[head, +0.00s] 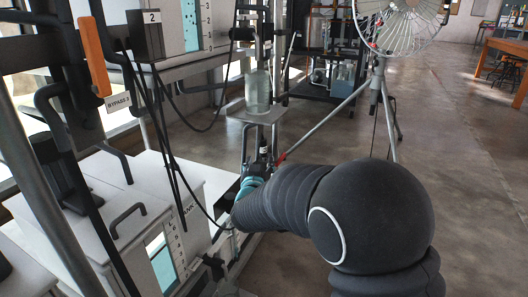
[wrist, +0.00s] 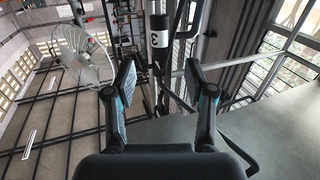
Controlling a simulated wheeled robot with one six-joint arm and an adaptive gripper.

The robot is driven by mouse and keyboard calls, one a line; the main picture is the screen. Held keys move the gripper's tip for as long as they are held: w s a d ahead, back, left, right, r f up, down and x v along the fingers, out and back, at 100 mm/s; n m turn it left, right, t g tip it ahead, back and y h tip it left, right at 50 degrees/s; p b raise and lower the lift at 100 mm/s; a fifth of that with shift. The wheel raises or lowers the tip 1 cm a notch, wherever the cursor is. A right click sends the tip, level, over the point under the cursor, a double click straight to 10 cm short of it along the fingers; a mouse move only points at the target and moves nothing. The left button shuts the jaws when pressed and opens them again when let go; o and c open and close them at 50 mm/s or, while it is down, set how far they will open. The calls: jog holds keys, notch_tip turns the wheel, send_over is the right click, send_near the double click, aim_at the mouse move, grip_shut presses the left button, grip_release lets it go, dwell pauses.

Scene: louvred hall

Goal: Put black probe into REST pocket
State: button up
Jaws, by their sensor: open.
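In the wrist view my gripper (wrist: 160,72) is open, with its two fingers wide apart and nothing between the pads. A black cylinder with a white band and dark marking (wrist: 158,40) stands beyond the fingertips, near the middle of the gap; it may be the black probe, but I cannot tell for sure. In the head view my arm reaches away to the left, and my gripper (head: 250,184) shows only partly, by its teal parts, below a small shelf. No pocket marked REST can be made out in either view.
A clear glass vessel (head: 257,92) stands on the small shelf (head: 257,114) above my gripper. White cabinets (head: 125,215) with black handles, hanging cables and an orange lever (head: 92,55) crowd the left. A fan (head: 398,25) stands behind on a tripod. The floor at right is clear.

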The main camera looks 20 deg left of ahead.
aim_at(262, 149)
jog(key=shift+p+x, duration=0.9)
jog(key=shift+x, duration=4.1)
jog(key=shift+f, duration=0.1)
grip_shut()
